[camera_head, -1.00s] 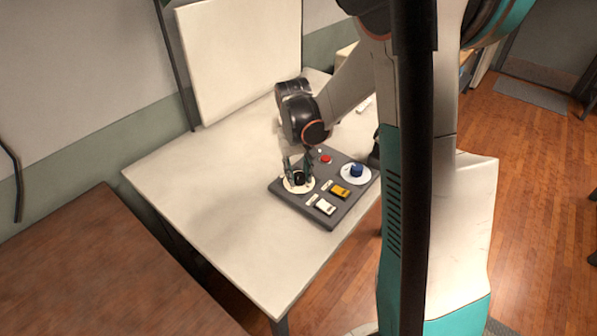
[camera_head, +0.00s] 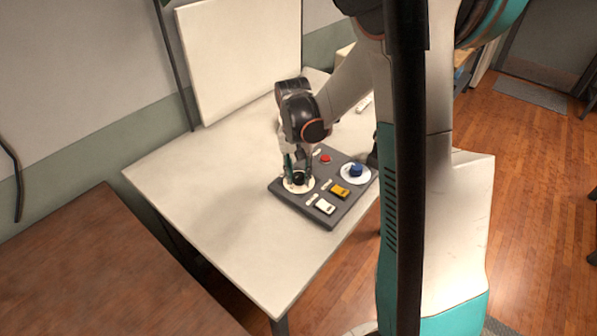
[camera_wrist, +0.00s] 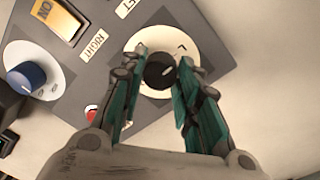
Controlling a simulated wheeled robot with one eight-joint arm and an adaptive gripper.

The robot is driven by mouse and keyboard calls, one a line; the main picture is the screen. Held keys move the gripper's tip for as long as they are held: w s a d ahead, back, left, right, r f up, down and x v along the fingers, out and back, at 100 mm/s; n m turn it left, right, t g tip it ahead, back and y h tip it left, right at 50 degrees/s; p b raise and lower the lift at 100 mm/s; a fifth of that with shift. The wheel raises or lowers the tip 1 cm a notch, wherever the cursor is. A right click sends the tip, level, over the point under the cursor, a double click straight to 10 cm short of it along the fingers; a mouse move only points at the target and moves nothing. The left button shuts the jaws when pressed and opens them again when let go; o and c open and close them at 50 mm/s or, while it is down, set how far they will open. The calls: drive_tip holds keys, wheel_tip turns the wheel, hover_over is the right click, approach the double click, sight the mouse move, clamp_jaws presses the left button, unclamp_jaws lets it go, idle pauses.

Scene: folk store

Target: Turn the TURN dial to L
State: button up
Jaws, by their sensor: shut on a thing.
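A dial with a black knob (camera_wrist: 160,70) on a round white disc (camera_wrist: 185,42) sits on a dark grey panel (camera_head: 336,207). A pale pointer line on the knob slants toward the upper right in the wrist view. A small dark mark is on the disc, above and right of the knob; I cannot read it surely. My gripper (camera_wrist: 160,73) is shut on the knob, with one teal finger on each side. In the head view, my gripper (camera_head: 299,173) reaches down onto the dial at the panel's left. I cannot read a TURN label.
The panel also carries a blue knob on a white disc (camera_head: 356,171), a red button (camera_head: 326,159), a yellow switch (camera_head: 340,191) and a white switch (camera_head: 325,207). LEFT and RIGHT labels show in the wrist view. The white table (camera_head: 205,185) is clear left of the panel.

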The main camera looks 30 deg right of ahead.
sight(296, 175)
drive_tip(key=o, duration=1.1)
drive_tip(key=shift+c, duration=0.2)
wheel_tip(296, 175, up, 12)
drive_tip(key=shift+w+a, duration=0.2)
drive_tip(key=shift+a, duration=0.05)
drive_tip(key=s+a+r+n+t, duration=0.2)
drive_tip(key=s+a, duration=0.3)
drive_tip(key=s, duration=0.4)
drive_tip(key=s+a+r+n+t, duration=0.3)
drive_tip(key=s+a+n+t, duration=0.1)
drive_tip(key=s, duration=0.6)
drive_tip(key=shift+a+n+t+y, duration=0.3)
drive_tip(key=shift+a+n+t, duration=0.1)
drive_tip(key=shift+a+t, duration=0.4)
